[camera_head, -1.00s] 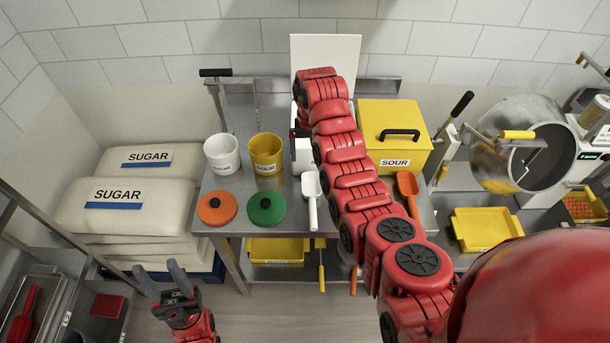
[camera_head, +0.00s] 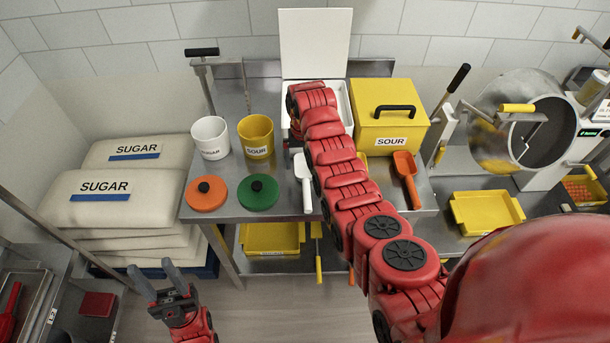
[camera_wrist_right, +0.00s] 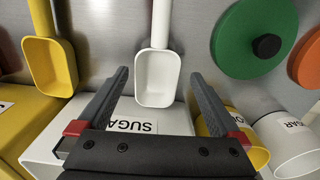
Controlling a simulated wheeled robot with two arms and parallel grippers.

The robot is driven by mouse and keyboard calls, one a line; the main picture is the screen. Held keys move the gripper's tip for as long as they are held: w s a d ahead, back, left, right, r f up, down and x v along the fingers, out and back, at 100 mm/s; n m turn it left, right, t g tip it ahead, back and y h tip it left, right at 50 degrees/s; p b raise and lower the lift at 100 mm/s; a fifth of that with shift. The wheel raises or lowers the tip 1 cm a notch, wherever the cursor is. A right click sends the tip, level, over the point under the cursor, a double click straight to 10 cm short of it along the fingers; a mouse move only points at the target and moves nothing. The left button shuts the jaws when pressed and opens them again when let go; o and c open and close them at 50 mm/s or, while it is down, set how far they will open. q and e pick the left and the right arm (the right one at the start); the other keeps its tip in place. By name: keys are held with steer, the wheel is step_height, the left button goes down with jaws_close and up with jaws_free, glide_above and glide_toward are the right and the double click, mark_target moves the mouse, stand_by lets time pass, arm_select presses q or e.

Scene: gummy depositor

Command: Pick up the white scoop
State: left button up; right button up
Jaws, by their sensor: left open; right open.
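The white scoop (camera_head: 307,196) lies on the steel table in the head view, bowl away from me and handle toward the front edge. My right arm passes just right of it, and its gripper is hidden there. In the right wrist view my right gripper (camera_wrist_right: 158,76) is open and empty. The scoop's bowl (camera_wrist_right: 156,80) shows between its two fingertips, with free space on both sides, and the handle runs up out of the picture. I cannot tell the height gap. My left gripper (camera_head: 150,268) is open and empty, low at the left in the head view.
A white bin labelled SUGAR (camera_wrist_right: 100,130) and a yellow SOUR box (camera_head: 385,120) stand behind. A green lid (camera_head: 258,192) and orange lid (camera_head: 206,194) lie left of the scoop. White (camera_head: 210,138) and yellow (camera_head: 256,136) cups stand behind them. An orange scoop (camera_head: 406,178) lies right.

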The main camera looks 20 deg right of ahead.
mark_target(305, 170)
steer(key=f+p, duration=0.1)
steer(key=f, duration=0.2)
steer(key=shift+s+d+p, duration=0.1)
steer(key=shift+d+p, duration=0.1)
steer(key=shift+p, duration=0.2)
steer(key=shift+f, duration=0.9)
steer(key=c, duration=1.2)
steer(key=shift+r, duration=0.25)
steer(key=shift+c, duration=0.2)
